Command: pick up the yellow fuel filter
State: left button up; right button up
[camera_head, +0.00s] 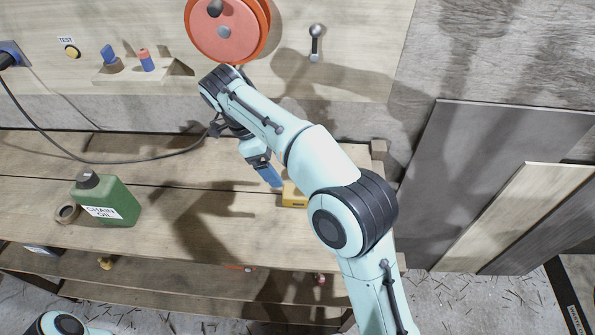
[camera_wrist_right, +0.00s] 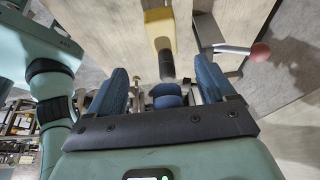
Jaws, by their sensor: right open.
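A yellow block-like thing (camera_head: 293,195) lies on the bench top, partly hidden behind my right arm; I cannot tell for certain that it is the fuel filter. In the right wrist view a yellow piece (camera_wrist_right: 158,28) with a dark cylinder (camera_wrist_right: 165,64) at its near end shows beyond the fingertips. My right gripper (camera_head: 270,176) points down beside the yellow block, its blue fingers spread apart. In the wrist view the gripper (camera_wrist_right: 163,80) is open with nothing clearly between its fingers. My left gripper is out of view.
A green chain oil can (camera_head: 115,203) and a tape-like ring (camera_head: 67,212) stand on the left of the bench. A red-knobbed lever (camera_wrist_right: 260,52) is close to the right finger. An orange reel (camera_head: 230,35) hangs on the wall. The bench middle is clear.

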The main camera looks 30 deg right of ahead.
jog(key=b, duration=0.2)
send_over(291, 191)
jog(key=f, duration=0.6)
jog(key=shift+a+f, duration=0.25)
jog(key=shift+f, duration=0.05)
jog(key=shift+d+f, duration=0.2)
jog(key=shift+f, duration=0.25)
jog(key=b+x, duration=0.1)
jog(key=x, duration=0.4)
jog(key=shift+d, duration=0.2)
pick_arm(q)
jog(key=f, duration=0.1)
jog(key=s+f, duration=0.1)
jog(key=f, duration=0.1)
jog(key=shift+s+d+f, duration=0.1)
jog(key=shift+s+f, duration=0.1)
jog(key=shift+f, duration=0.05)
pick_arm(e)
grip_shut()
